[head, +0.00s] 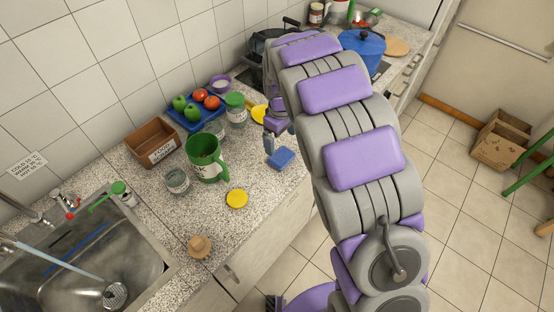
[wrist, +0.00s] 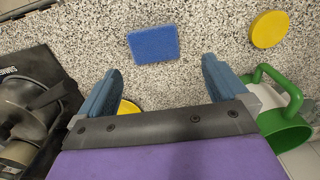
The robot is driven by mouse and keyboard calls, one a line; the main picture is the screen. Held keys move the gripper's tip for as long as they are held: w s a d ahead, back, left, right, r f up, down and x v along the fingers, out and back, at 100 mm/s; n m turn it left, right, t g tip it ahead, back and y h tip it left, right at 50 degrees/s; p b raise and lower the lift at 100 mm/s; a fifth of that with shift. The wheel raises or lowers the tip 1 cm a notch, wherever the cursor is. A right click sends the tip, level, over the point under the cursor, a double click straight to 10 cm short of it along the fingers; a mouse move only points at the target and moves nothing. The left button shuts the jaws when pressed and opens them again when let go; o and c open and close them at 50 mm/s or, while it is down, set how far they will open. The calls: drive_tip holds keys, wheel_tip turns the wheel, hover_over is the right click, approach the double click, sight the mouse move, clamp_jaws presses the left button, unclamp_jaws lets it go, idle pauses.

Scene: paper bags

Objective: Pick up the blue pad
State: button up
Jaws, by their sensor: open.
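The blue pad (head: 281,158) lies flat on the speckled counter near its front edge. In the wrist view the blue pad (wrist: 153,44) sits beyond my fingertips, roughly centred between them and apart from both. My gripper (wrist: 161,66) is open and empty, its two blue-grey fingers spread on either side. In the head view my gripper (head: 268,148) is partly hidden by my arm and sits just left of the pad, above the counter.
A green mug (head: 204,158) stands left of the pad; its handle (wrist: 290,88) shows close to my right finger. One yellow lid (head: 237,199) lies in front, another yellow lid (head: 259,114) behind. A dark appliance (wrist: 35,105) stands at left in the wrist view.

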drive_tip(key=b, duration=0.1)
hover_over(283, 158)
drive_tip(key=d, duration=0.2)
wheel_tip(283, 158, down, 5)
drive_tip(key=shift+r, duration=0.15)
drive_tip(key=f, duration=0.1)
drive_tip(key=a+f+b, duration=0.1)
drive_tip(key=f, duration=0.1)
drive_tip(key=a+f, duration=0.1)
drive_tip(key=f, duration=0.1)
drive_tip(key=shift+d+r, duration=0.15)
drive_tip(key=shift+d, duration=0.75)
drive_tip(key=shift+c, duration=2.3)
drive_tip(key=shift+a, duration=0.45)
drive_tip(key=shift+c, duration=1.3)
drive_tip(key=shift+a, duration=0.25)
drive_tip(key=shift+d+r, duration=0.3)
drive_tip(key=shift+r, duration=0.05)
wheel_tip(283, 158, up, 3)
drive_tip(key=shift+p, duration=0.5)
drive_tip(key=s+a, duration=0.1)
drive_tip(key=s, duration=0.4)
drive_tip(key=s+a+r+p, duration=0.1)
drive_tip(key=s, duration=0.4)
drive_tip(key=s+a+p, duration=0.1)
drive_tip(key=s, duration=0.4)
drive_tip(key=shift+s+a+r, duration=0.15)
drive_tip(key=shift+s+a, duration=0.05)
drive_tip(key=shift+s, duration=0.1)
